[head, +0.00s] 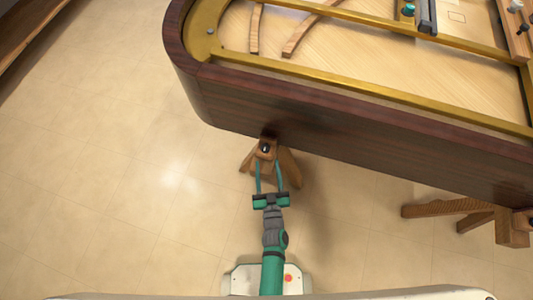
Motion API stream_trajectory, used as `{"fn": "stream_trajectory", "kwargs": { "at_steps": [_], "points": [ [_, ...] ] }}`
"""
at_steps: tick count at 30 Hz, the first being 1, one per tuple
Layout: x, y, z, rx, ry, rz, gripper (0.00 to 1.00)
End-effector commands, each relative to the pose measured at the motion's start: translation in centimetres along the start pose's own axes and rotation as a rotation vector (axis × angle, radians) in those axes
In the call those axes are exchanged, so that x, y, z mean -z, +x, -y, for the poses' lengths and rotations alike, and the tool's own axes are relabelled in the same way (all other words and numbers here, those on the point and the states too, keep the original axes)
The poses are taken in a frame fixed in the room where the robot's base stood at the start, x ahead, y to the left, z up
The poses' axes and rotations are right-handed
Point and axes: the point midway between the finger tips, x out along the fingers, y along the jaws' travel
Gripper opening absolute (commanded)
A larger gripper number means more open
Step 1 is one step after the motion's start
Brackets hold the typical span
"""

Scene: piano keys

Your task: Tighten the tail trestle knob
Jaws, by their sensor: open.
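The tail trestle is a wooden stand (287,167) under the left end of the dark wooden piano case. A small black knob (265,148) shows on its wooden block, close below the case edge. My gripper (266,164) is open, with its two long green fingers pointing up at the block. The fingertips are on either side of the knob or just in front of it; I cannot tell whether they touch it. The lower part of the trestle is partly hidden by the fingers.
The piano case (350,140) overhangs the trestle, with a brass-coloured frame (370,92) inside. A second wooden trestle (480,215) stands at the right. A wooden edge (30,35) shows at the upper left. The tiled floor (110,170) at left is clear.

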Motion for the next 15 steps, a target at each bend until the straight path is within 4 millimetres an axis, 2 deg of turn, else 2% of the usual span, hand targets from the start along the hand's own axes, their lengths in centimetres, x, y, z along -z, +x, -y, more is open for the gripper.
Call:
{"fn": "stream_trajectory", "kwargs": {
  "at_steps": [1,6,10,15],
  "points": [
    [0.1,1.1,0.0,0.0,-0.002,-0.003,0.47],
    [0.1,3.7,-0.1,-0.001,-0.001,-0.002,0.47],
    [0.1,5.0,0.0,0.0,-0.001,-0.002,0.47],
    [0.0,5.8,0.0,-0.001,0.0,0.001,0.47]
  ]
}}
